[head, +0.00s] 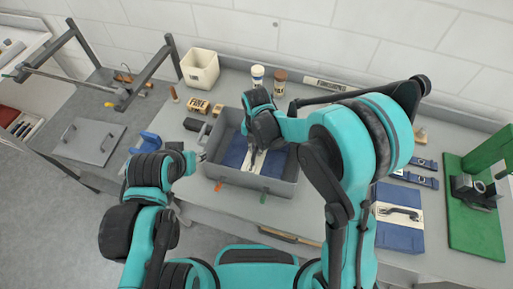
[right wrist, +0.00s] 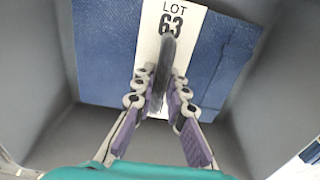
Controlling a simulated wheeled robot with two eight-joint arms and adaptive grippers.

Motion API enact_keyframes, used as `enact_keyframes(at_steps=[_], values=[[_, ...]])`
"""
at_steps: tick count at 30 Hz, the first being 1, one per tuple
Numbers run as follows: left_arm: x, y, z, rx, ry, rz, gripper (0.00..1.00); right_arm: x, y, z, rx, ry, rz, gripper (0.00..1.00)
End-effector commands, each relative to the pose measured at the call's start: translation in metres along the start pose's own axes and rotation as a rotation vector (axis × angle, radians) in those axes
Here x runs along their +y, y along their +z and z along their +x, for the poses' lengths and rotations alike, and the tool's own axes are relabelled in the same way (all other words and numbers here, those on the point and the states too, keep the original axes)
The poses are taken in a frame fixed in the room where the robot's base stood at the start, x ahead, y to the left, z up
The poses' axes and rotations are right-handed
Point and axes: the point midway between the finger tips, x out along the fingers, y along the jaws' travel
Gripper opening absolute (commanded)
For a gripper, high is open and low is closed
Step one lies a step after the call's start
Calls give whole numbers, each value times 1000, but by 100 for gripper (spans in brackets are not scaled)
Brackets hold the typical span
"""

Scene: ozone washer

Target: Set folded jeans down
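A folded pair of blue jeans (head: 235,151) with a white band lies inside a grey bin (head: 240,181). In the right wrist view the jeans (right wrist: 105,50) fill much of the bin, and the band reads "LOT 63". A dark upright handle (right wrist: 168,62) stands on the band. My right gripper (head: 255,153) reaches down into the bin. Its fingers (right wrist: 162,78) are closed in on both sides of the handle, with little or no gap visible. Whether the jeans touch the bin floor is hard to tell. My left gripper (head: 200,157) is beside the bin's left wall, small and partly hidden.
Another folded blue bundle (head: 400,237) with a white band and handle lies on the counter at right. A green fixture (head: 478,215) stands beyond it.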

Motion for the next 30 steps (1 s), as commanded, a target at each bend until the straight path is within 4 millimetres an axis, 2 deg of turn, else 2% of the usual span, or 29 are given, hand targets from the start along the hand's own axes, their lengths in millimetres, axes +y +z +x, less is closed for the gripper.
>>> enact_keyframes(at_steps=[1,2,10,14,17,27,30], values=[[0,0,0,0,0,0,40,0,0,0,0,0,0,27],[0,0,0,0,0,0,40,0,0,0,0,0,0,32],[0,0,0,0,0,0,40,0,0,-1,0,0,0,32],[0,-4,-5,0,0,0,40,0,0,-7,0,0,0,32],[0,-5,-7,0,0,0,40,0,0,-22,0,0,0,32],[0,-13,-18,0,0,0,40,0,0,-97,0,0,0,32],[0,-14,-20,0,0,0,40,0,0,-111,0,0,0,32]])
